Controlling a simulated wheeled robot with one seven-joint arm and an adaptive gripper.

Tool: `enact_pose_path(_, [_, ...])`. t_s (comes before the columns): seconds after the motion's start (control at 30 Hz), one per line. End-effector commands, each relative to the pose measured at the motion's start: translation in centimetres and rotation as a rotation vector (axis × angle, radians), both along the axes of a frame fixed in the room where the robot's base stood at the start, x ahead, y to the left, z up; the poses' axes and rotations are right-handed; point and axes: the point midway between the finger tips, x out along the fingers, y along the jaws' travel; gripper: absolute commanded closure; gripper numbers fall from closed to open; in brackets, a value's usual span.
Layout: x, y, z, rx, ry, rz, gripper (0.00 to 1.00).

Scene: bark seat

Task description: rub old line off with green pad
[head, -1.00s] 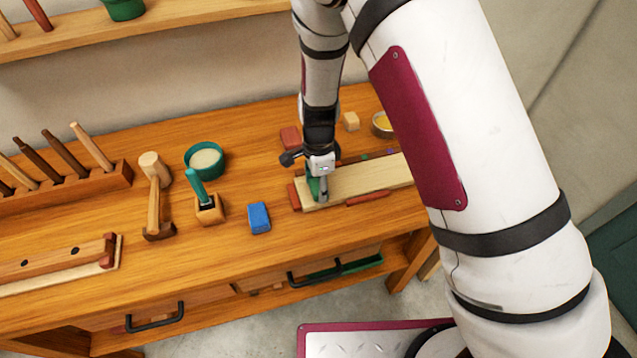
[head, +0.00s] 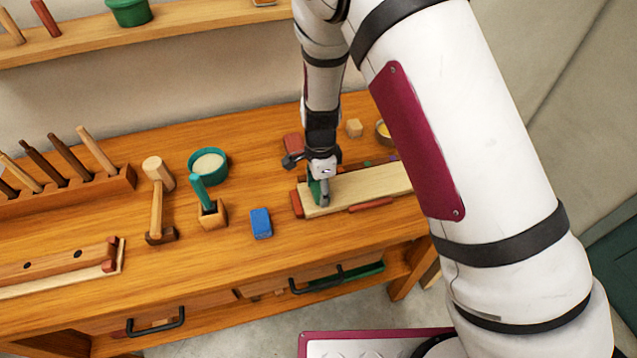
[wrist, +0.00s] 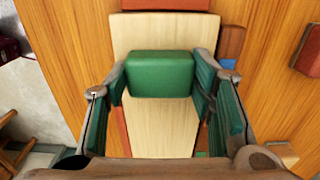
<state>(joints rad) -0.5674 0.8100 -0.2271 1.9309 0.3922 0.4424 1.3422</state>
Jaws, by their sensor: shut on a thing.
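The green pad (wrist: 160,74) is between the fingers of my gripper (wrist: 160,82), which is shut on it. In the wrist view the pad lies over the pale board (wrist: 166,135); whether it touches the wood cannot be told. In the head view my gripper (head: 320,192) is at the left end of the board (head: 365,186), with the pad (head: 313,186) partly hidden by the fingers. No line can be made out on the visible wood; the part under the pad is hidden.
Red-brown pieces (head: 297,204) and (head: 371,205) border the board. A blue block (head: 261,223), a brush in a wooden holder (head: 211,214), a teal bowl (head: 208,165) and a mallet (head: 157,200) stand to the left. Bare bench top lies in front.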

Motion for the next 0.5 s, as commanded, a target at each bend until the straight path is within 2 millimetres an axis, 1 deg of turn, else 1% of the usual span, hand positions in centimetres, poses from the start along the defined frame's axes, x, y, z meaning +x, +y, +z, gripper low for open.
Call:
enact_pose_path(0.1, [-0.9,-0.3,0.0,-0.001,0.002,-0.001,0.73])
enact_pose_path(0.2, [-1.1,-0.3,-0.1,-0.001,0.001,-0.001,0.73])
enact_pose_path(0.37, [-0.7,-0.2,-0.2,-0.001,0.0,0.0,0.73])
enact_pose_path(0.5, [0.2,0.0,-0.3,0.0,-0.002,0.001,0.73])
